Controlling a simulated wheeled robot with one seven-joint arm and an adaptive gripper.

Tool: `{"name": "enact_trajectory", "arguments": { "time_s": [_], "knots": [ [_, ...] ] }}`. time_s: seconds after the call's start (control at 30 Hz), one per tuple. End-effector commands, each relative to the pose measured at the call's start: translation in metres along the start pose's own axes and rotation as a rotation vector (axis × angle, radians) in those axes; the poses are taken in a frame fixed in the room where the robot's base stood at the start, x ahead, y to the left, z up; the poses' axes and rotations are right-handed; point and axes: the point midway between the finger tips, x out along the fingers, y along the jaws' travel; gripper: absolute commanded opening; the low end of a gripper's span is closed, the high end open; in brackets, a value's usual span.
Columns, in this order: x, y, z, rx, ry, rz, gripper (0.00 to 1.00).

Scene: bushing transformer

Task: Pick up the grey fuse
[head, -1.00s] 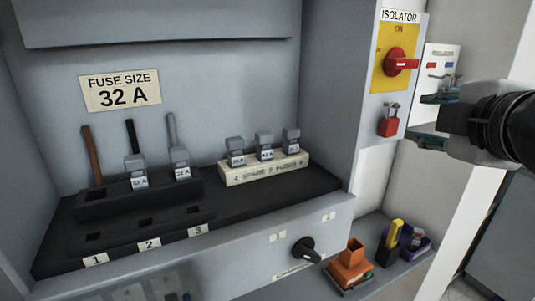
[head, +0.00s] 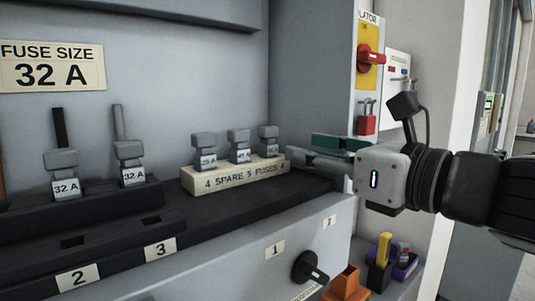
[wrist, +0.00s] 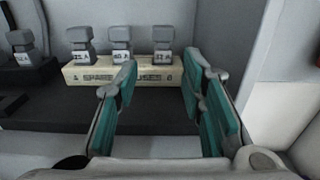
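Several grey fuses are in view. Three stand in the cream spare-fuse block (head: 236,177): left (head: 204,148), middle (head: 239,142) and right (head: 269,137). Their labels are small; in the wrist view the right one (wrist: 163,42) seems to read 32 A. Two more grey fuses marked 32 A, one left (head: 62,172) and one right (head: 130,160), sit in the black holders. My gripper (head: 302,147) is just right of the block. In the wrist view its teal-padded fingers (wrist: 160,66) are spread and empty, with the block beyond them.
The grey cabinet wall and isolator panel with red switch (head: 370,57) and red padlock (head: 366,118) stand close behind my gripper. A black rotary knob (head: 309,268) sticks out of the front panel. Orange, yellow and purple items (head: 405,262) are on a lower shelf.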

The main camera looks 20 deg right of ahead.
Motion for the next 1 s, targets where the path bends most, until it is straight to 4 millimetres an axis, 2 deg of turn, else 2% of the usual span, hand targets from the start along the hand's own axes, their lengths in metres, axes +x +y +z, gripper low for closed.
{"name": "enact_trajectory", "arguments": {
  "time_s": [0.1,0.23,0.53,0.8,1.0],
  "knots": [
    [0.026,0.000,-0.003,0.000,0.004,0.001,0.37],
    [0.045,0.000,-0.001,0.001,0.002,0.001,0.37],
    [0.066,-0.001,0.001,0.003,0.001,0.000,0.37],
    [0.102,-0.004,0.004,0.004,0.002,0.000,0.37],
    [0.110,-0.004,0.005,0.003,0.000,-0.001,0.37]
  ]
}}
